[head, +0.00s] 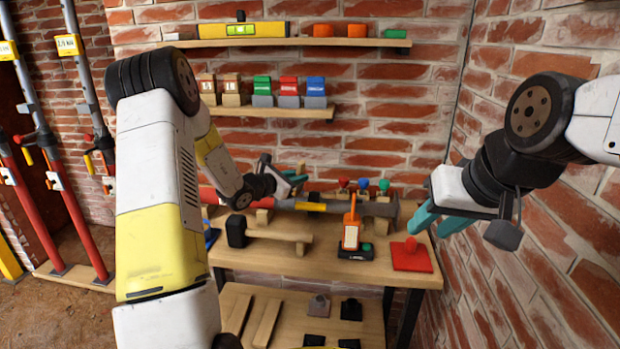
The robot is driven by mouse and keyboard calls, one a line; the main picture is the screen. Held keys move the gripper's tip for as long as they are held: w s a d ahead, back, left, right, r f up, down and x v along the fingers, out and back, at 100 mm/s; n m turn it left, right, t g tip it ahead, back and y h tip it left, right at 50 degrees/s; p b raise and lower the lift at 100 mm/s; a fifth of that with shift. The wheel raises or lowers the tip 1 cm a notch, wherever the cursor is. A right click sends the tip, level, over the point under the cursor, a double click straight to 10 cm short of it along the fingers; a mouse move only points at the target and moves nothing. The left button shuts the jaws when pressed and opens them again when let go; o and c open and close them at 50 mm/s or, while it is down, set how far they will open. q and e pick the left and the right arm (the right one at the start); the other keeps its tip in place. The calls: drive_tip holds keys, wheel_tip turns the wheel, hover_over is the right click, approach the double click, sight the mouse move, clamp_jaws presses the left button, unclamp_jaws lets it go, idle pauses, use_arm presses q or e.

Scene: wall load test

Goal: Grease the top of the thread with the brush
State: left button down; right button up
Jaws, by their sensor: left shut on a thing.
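My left gripper (292,178) is over the back of the workbench, above a long prop (332,207) lying there with grey, yellow and red parts. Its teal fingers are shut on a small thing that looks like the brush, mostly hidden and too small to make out. The thread is likely on the lying prop, but I cannot pick it out clearly. My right gripper (438,217) is open and empty at the right, above the bench's right end and apart from everything.
On the bench (290,262) are a mallet (268,236), an orange device (351,235) on a black base, and a red plate (411,258) with a knob. Several coloured knobs (363,185) stand behind. Shelves (275,112) hang above. Brick walls (520,260) bound the right. Props (75,215) stand at left.

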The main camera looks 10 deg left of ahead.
use_arm(q)
drive_tip(key=a, duration=0.7)
drive_tip(key=shift+a+f, duration=0.15)
drive_tip(key=shift+a, duration=0.15)
drive_tip(key=shift+w, duration=0.1)
idle(0.3)
wheel_tip(320, 180, up, 6)
idle(0.6)
drive_tip(key=shift+r, duration=1.5)
